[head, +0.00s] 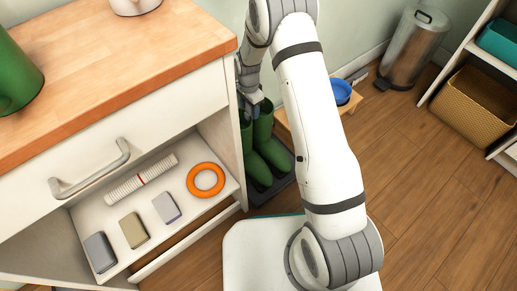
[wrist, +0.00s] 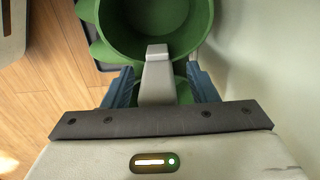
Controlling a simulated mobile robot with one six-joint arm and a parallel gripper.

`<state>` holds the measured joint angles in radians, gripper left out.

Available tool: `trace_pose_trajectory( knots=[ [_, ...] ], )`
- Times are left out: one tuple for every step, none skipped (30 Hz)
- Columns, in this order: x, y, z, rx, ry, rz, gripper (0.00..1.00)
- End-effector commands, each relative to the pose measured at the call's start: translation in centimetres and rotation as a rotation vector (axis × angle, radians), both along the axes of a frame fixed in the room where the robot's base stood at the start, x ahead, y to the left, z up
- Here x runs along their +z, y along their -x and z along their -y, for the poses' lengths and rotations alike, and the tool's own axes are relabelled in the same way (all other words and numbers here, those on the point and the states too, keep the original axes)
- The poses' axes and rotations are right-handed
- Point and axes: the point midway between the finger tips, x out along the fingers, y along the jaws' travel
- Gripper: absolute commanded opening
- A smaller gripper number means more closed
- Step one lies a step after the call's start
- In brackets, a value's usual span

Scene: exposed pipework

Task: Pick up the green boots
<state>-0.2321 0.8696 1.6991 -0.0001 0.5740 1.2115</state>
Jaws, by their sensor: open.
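The green boots (head: 263,150) stand upright on a dark tray (head: 284,184) on the floor, beside the cabinet's right end. My gripper (head: 250,101) is just above their tops, pointing down, partly hidden by my arm and the cabinet. In the wrist view, a round green boot opening (wrist: 155,25) fills the top middle. My open gripper (wrist: 160,85) has its blue fingers apart at either side of the boot's near edge. Green shows between them, behind a grey middle piece. I cannot tell whether the fingers touch the boot.
The white cabinet (head: 208,92) with a wooden top stands close on the left. Its open lower space holds an orange ring (head: 206,180) and several small items. A blue bowl (head: 340,91) on a low wooden stand is behind my arm. Open floor (head: 420,180) lies right.

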Motion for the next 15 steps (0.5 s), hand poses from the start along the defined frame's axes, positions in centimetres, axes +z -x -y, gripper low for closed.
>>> trace_pose_trajectory(
  knots=[
    [-0.41, -0.04, 0.00, 0.000, -0.001, 0.001, 0.53],
    [-0.41, -0.04, 0.00, 0.000, -0.001, 0.001, 0.53],
    [-0.35, -0.04, -0.01, 0.000, 0.000, 0.001, 0.53],
    [-0.30, -0.04, -0.01, 0.000, 0.000, 0.001, 0.53],
    [-0.27, -0.04, -0.01, 0.000, 0.000, 0.001, 0.53],
    [-0.26, -0.04, -0.01, 0.000, 0.000, 0.001, 0.53],
    [-0.26, -0.04, -0.01, 0.000, 0.000, 0.001, 0.53],
    [-0.26, -0.04, -0.01, 0.000, 0.000, 0.001, 0.50],
    [-0.25, -0.03, -0.02, 0.000, 0.000, 0.001, 0.47],
    [-0.25, -0.03, -0.02, 0.000, -0.001, 0.001, 0.45],
    [-0.25, -0.03, -0.02, 0.000, -0.001, 0.001, 0.42],
    [-0.25, -0.03, -0.03, 0.001, -0.001, 0.001, 0.39],
    [-0.25, -0.03, -0.03, 0.001, -0.001, 0.001, 0.36],
    [-0.25, -0.03, -0.03, 0.001, -0.001, 0.001, 0.34],
    [-0.25, -0.03, -0.03, 0.001, -0.001, 0.001, 0.31]
  ],
)
